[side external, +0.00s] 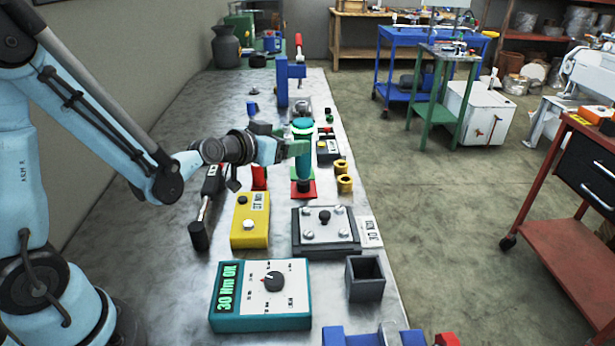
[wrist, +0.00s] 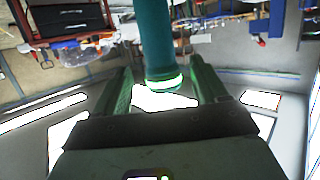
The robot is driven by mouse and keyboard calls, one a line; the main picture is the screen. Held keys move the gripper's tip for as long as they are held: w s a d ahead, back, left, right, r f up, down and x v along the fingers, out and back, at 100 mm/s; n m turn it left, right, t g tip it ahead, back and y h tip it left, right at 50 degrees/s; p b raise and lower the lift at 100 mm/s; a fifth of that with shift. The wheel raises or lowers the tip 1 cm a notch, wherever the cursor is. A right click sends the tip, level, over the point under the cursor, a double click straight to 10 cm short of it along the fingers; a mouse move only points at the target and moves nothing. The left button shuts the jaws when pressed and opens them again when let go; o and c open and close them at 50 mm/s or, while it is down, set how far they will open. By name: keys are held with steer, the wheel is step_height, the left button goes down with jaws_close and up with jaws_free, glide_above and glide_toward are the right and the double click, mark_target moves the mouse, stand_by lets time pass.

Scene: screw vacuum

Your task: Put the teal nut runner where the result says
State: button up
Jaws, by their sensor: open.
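The teal nut runner (side external: 304,167) stands upright in the side external view, its dark lower end over a red square (side external: 311,194). A green square (side external: 296,174) shows just behind it. My gripper (side external: 298,149) is open at the runner's upper body. In the wrist view, the runner (wrist: 163,40) shows between the two green fingers of my gripper (wrist: 163,82), with gaps on both sides. The teal tester box (side external: 262,318) at the front has a green display (side external: 228,288) that seems to read "30 Nm OK".
A yellow box (side external: 249,232), a bolted metal plate (side external: 322,243) and a dark open bin (side external: 365,280) stand nearer the front. Two yellow rings (side external: 344,183) lie right of the runner. A blue press (side external: 283,82) stands behind. Bare bench shows at far left.

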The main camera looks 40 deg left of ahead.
steer(key=s+d+g, duration=0.2)
steer(key=s+g, duration=0.1)
steer(key=s, duration=0.6)
steer(key=s+d+g, duration=0.2)
steer(key=s+g, duration=0.2)
steer(key=s, duration=0.5)
steer(key=shift+s+r+g, duration=0.3)
steer(key=shift+r, duration=0.1)
steer(key=shift+d, duration=0.1)
stand_by(0.5)
